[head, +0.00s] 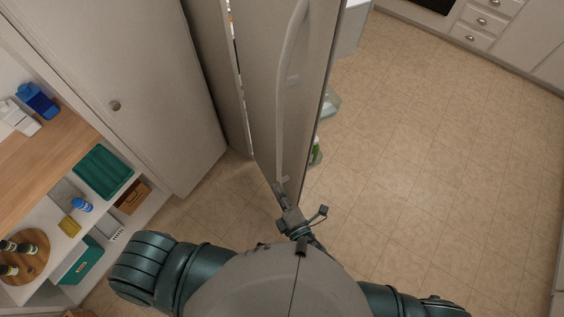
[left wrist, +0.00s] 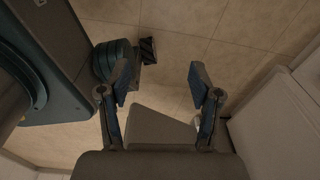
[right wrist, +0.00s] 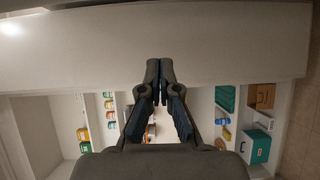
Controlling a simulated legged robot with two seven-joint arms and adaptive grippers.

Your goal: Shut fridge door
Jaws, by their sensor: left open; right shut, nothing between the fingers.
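The fridge door (head: 260,70) is a tall pale grey panel with a long curved handle (head: 283,90), in the middle of the head view. A narrow gap with bits of colour shows along its left edge, so it looks ajar. My right gripper (head: 284,194) is at the lower end of the door; I cannot tell if it touches. In the right wrist view its fingers (right wrist: 159,72) are together and empty, in front of a pale panel. My left gripper (left wrist: 160,80) is open and empty above the floor in the left wrist view; the head view does not clearly show it.
A closed tall cabinet (head: 140,80) stands left of the fridge. Open shelves with a teal tray (head: 103,171) and a teal box (head: 82,262) are at the left. Bottles (head: 316,152) stand behind the door's right edge. The tiled floor (head: 430,150) to the right is clear.

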